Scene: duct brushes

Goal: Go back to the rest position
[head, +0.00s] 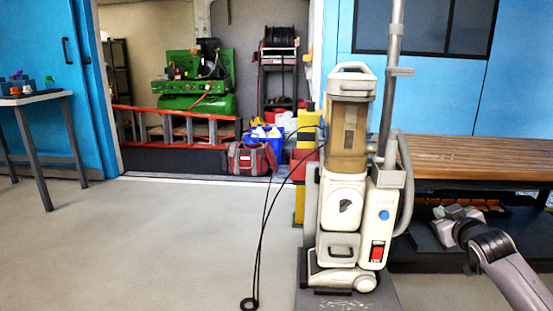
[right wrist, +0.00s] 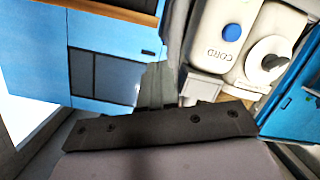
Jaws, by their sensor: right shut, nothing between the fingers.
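My right gripper (head: 447,226) is at the lower right of the head view, at the end of my grey arm. It is in front of the bench's dark lower part and to the right of the upright vacuum cleaner (head: 345,205), apart from it in the picture. In the right wrist view the dark fingers of my right gripper (right wrist: 160,85) are together and hold nothing. The vacuum's white body (right wrist: 210,45) with a blue button marked CORD shows beside them, tilted. My left gripper is not in view.
A wooden-topped bench (head: 470,172) stands behind my right arm. The vacuum stands on a grey base (head: 375,300), and a black cable (head: 262,225) hangs to its left. A table (head: 40,97) is at far left. The floor (head: 140,240) at left is clear.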

